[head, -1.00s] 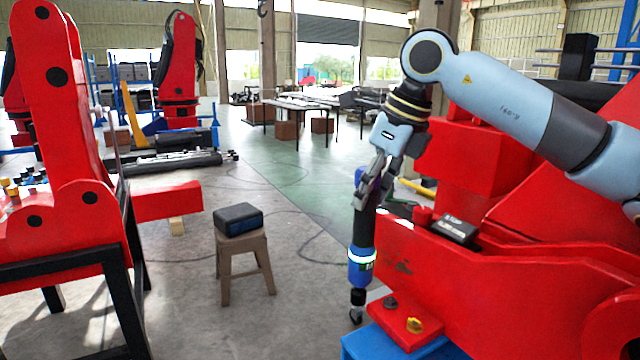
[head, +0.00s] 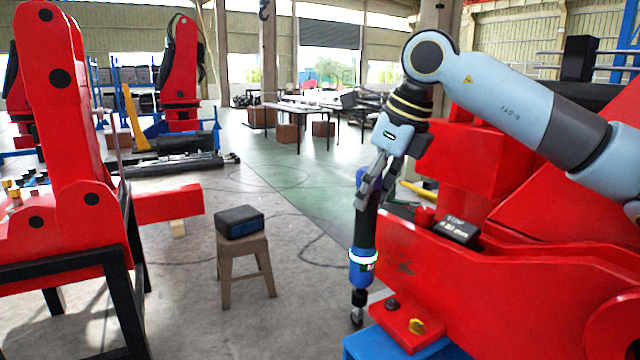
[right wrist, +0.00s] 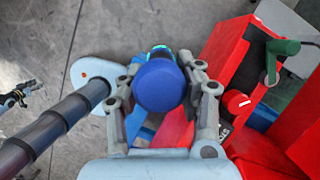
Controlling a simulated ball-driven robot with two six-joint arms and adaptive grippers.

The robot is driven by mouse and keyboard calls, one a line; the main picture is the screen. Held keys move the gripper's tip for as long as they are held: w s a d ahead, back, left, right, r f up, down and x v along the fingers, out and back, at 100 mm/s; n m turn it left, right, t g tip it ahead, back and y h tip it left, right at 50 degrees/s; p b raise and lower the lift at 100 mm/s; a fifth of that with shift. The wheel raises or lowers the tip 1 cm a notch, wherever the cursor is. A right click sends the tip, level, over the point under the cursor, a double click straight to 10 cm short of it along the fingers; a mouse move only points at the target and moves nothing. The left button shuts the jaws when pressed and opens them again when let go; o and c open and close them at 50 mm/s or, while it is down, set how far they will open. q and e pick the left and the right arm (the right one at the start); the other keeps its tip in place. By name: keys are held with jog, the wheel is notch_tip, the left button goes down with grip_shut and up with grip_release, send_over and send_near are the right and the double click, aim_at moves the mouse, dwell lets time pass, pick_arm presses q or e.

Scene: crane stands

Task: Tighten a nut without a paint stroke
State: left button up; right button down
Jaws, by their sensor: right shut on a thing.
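My right gripper (head: 368,188) is shut on the upper body of a blue and black power tool (head: 363,235). The tool hangs nearly upright with a lit ring and its socket end pointing down, left of the red crane base (head: 400,325). On that base's plate are a dark nut (head: 392,304) and a yellow nut (head: 417,326). The socket end is beside the plate, apart from both nuts as far as I can tell. In the right wrist view the tool's round blue end (right wrist: 160,86) sits between the fingers and hides what is below. My left gripper does not show in the head view.
A stool (head: 246,265) with a dark case (head: 239,221) stands left of the tool. A dark box (head: 457,231) lies on the red crane stand (head: 520,285). Another red stand (head: 75,190) is at the left.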

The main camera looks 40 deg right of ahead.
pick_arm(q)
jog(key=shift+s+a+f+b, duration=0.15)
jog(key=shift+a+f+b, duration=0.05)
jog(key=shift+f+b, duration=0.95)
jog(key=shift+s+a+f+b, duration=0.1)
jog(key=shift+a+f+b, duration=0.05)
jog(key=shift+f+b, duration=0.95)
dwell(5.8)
